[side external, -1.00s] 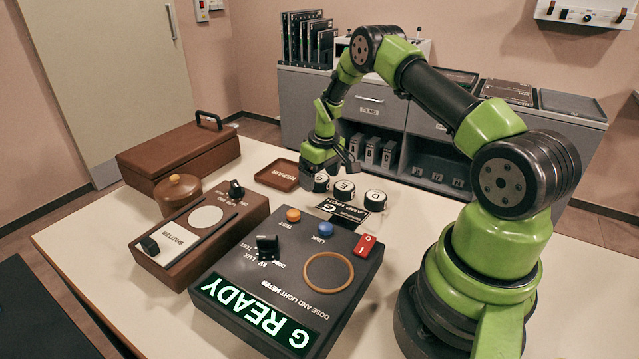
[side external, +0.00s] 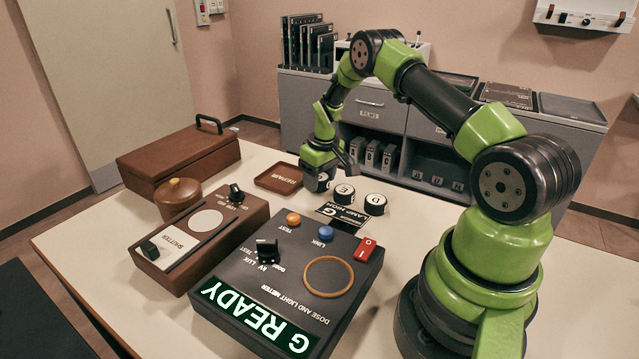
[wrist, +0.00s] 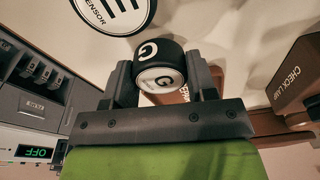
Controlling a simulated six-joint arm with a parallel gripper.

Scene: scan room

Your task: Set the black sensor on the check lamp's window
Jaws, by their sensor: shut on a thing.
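The black sensor G (wrist: 158,68), a round puck with a white lettered face, sits between my gripper's two fingers in the wrist view. My gripper (side external: 323,178) is shut on it, low at the table's far side; in the side view the sensor is mostly hidden by the fingers. Whether it touches the table I cannot tell. The check lamp (side external: 170,247) is a brown box at the left with a pale round window (side external: 206,222), bare and apart from my gripper. The lamp's labelled edge also shows in the wrist view (wrist: 292,82).
Black sensors E (side external: 344,194) and D (side external: 375,204) stand just right of my gripper. A lettered card (side external: 342,214) and the dose meter (side external: 290,275), reading G READY, lie nearer. A brown repair tray (side external: 278,178), round lidded pot (side external: 178,197) and brown case (side external: 180,160) stand left.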

